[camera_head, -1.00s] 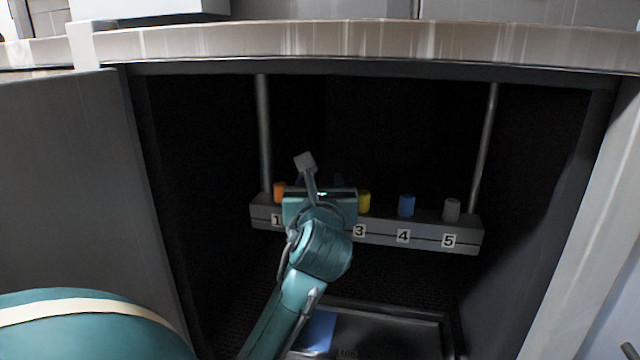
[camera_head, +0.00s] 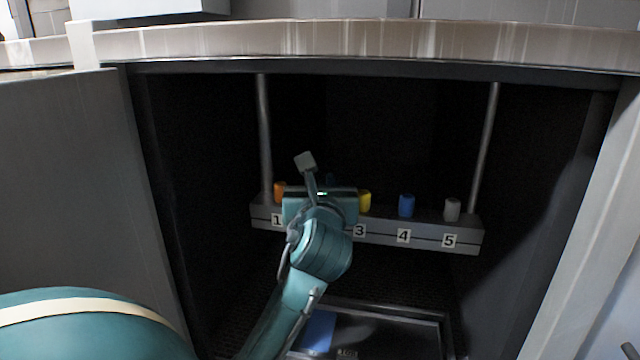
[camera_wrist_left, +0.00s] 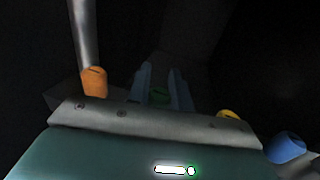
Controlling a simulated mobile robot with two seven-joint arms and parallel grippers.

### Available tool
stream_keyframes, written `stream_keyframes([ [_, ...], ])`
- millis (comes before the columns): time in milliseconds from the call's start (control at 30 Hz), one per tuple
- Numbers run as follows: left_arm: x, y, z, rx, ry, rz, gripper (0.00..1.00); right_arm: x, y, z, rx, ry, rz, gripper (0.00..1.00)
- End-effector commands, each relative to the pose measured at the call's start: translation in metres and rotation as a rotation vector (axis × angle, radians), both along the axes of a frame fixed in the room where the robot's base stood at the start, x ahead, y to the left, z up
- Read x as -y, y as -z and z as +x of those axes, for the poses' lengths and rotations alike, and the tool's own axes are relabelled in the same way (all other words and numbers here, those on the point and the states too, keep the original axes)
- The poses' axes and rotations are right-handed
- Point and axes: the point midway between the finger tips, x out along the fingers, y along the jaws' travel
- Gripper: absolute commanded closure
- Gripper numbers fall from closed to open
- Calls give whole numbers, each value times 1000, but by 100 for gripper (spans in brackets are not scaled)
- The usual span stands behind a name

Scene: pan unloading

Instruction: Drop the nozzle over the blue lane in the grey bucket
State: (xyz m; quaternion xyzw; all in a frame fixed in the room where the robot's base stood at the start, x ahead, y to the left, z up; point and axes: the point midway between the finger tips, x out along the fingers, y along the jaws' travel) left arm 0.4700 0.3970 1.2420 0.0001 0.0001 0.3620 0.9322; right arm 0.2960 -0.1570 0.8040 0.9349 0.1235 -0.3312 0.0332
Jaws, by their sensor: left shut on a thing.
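A green nozzle (camera_wrist_left: 158,95) shows between the two fingers of my left gripper (camera_wrist_left: 163,88) in the left wrist view. The gripper is shut on it. In the head view the hand (camera_head: 320,205) is in front of the rack near position 2 and hides the nozzle. I cannot tell whether the nozzle still sits in the rack. The grey bucket (camera_head: 395,338) is low in the cabinet, below the rack, with a blue lane (camera_head: 319,331) at its left, partly behind my arm. My right gripper is not in view.
The numbered rack (camera_head: 375,232) hangs on two rods. It holds an orange nozzle (camera_head: 279,191), a yellow one (camera_head: 365,201), a blue one (camera_head: 406,205) and a grey one (camera_head: 452,209). Cabinet walls stand left (camera_head: 85,190) and right (camera_head: 585,230). Space between rack and bucket is open.

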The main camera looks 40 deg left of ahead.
Motion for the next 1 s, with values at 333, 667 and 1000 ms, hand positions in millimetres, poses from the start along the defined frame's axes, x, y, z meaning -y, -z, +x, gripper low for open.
stream_keyframes([
  [333,0,-4,0,1,0,1,100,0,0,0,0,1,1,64],
  [667,0,-9,0,1,0,1,100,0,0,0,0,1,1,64],
  [1000,0,-13,0,1,0,1,100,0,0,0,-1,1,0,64],
])
